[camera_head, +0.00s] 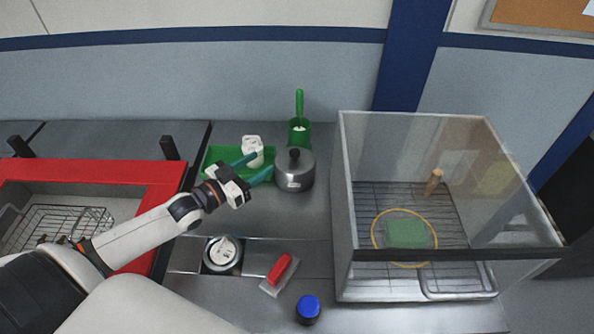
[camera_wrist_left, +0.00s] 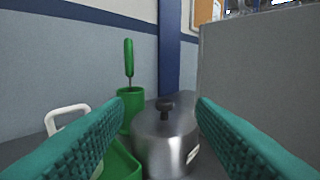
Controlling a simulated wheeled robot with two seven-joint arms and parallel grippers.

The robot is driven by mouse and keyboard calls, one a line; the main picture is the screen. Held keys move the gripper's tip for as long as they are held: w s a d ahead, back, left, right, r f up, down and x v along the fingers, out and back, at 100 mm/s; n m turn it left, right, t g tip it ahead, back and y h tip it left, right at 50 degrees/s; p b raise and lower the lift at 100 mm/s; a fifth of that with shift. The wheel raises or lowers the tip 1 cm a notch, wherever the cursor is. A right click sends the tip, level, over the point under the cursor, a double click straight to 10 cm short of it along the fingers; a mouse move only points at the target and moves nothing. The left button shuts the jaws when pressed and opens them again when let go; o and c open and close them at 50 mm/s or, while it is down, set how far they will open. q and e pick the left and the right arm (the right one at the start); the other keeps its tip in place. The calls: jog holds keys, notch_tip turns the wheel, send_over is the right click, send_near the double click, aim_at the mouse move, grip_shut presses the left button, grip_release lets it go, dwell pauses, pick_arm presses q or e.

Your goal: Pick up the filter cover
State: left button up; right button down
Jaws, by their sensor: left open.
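A grey metal cylinder with a black knob on top (camera_head: 294,172), which looks like the filter cover, stands upright on the counter. It also shows in the left wrist view (camera_wrist_left: 168,140), between and beyond the fingers. My left gripper (camera_head: 256,166) is open, with its two teal fingers apart and pointing at the metal cylinder from the left. Nothing is between the fingertips, and I cannot tell exactly how far they are from the cylinder. A round white part in a metal ring (camera_head: 222,254) sits in the counter nearer me. My right gripper is not in view.
A green tray (camera_head: 212,158) holds a white handled container (camera_head: 252,150). A green cup with a green-handled brush (camera_head: 299,131) stands behind the cylinder. A clear-walled box (camera_head: 350,230) stands at right.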

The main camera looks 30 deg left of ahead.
aim_at(291, 154)
pick_arm(q)
jog(key=f, duration=0.1)
jog(key=f+b, duration=0.2)
jog(key=shift+w+f, duration=0.25)
jog(key=shift+w+d, duration=0.1)
jog(key=shift+w, duration=0.1)
jog(key=p+x, duration=0.1)
jog(key=x, duration=0.5)
jog(key=shift+w+d+r, duration=0.1)
jog(key=shift+r, duration=0.05)
jog(key=x, duration=0.1)
jog(key=p+x, duration=0.1)
jog(key=x, duration=0.1)
jog(key=p+x, duration=0.1)
jog(key=shift+w+d+r, duration=0.2)
jog(key=shift+d+r, duration=0.05)
jog(key=shift+d, duration=0.25)
jog(key=shift+w+d+f, duration=0.1)
jog(key=shift+w+f, duration=0.05)
jog(key=shift+w, duration=0.1)
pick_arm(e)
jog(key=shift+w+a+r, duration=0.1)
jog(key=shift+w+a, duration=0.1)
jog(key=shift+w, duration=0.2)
